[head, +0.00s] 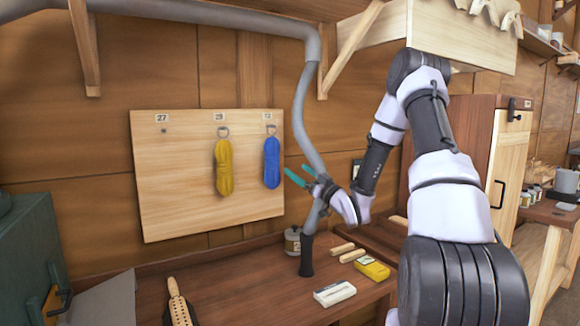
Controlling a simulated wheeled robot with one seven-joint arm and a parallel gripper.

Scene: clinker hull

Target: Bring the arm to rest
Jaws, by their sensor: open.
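My gripper (299,175) has teal fingers that stand apart, with nothing between them. It is in front of the wooden board, just right of the blue rope bundle, and does not appear to hold it. My white and black arm (440,190) reaches in from the lower right, bends at the top, and comes down to the wrist. The blue rope bundle (272,163) hangs from a hook under a number label at the board's right. A yellow rope bundle (224,168) hangs under the label 29. The hook place under label 27 is bare.
A grey hose (300,110) curves down beside my gripper to a dark nozzle end (307,255). The bench (240,285) below holds a brush (179,303), a white block (334,293), a yellow box (372,269) and a jar (292,240). A wooden cabinet (508,160) stands right of my arm.

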